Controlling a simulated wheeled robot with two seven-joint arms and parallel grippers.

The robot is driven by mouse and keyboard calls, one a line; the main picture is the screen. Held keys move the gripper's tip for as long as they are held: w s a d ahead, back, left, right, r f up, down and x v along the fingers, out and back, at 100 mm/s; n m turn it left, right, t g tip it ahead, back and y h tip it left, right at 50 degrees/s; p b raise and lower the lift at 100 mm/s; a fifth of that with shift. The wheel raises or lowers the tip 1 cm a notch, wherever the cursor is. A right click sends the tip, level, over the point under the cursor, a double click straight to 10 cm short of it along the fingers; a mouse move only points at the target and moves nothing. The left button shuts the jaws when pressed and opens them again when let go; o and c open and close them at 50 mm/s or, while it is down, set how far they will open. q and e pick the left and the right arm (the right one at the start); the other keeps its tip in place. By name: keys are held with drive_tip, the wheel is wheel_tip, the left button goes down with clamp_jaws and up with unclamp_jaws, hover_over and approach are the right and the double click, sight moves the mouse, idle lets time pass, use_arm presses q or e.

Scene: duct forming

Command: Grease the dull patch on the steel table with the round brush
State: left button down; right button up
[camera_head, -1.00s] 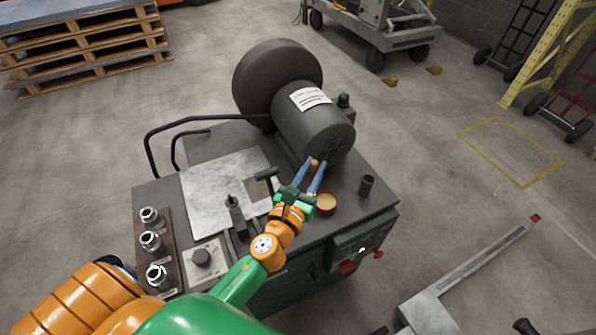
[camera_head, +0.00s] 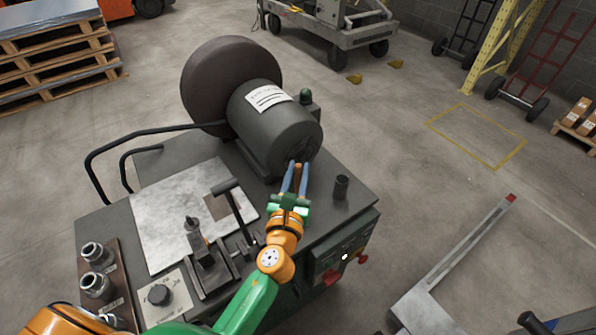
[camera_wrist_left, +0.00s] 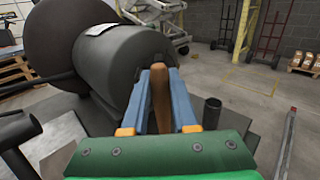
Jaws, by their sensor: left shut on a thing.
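The steel table is the pale mottled plate (camera_head: 165,225) on top of the dark machine cabinet. The dull patch (camera_head: 218,205) is a darker brownish area near the plate's right edge, partly behind a black T-shaped lever (camera_head: 236,212). My left gripper (camera_head: 297,172) is right of the plate, in front of the grey motor drum. Its blue fingers are shut on a brown wooden handle (camera_wrist_left: 160,95), seen upright between them in the left wrist view. This looks like the round brush's handle; its bristles are hidden. My right gripper is not in view.
The motor drum (camera_head: 275,125) and large dark disc (camera_head: 215,85) stand behind the plate. A dark cup (camera_head: 341,187) stands right of my gripper. A clamp (camera_head: 205,255), a knob (camera_head: 159,295) and metal fittings (camera_head: 95,285) line the front left.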

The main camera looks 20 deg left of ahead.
use_arm(q)
drive_tip(key=shift+s+r, duration=0.15)
idle(0.3)
drive_tip(key=shift+f+b, duration=0.5)
drive_tip(key=shift+f, duration=0.2)
idle(1.0)
wheel_tip(320, 180, up, 7)
drive_tip(key=p, duration=0.7)
drive_tip(key=shift+r+p, duration=0.2)
drive_tip(key=shift+p, duration=0.15)
drive_tip(key=shift+f, duration=0.15)
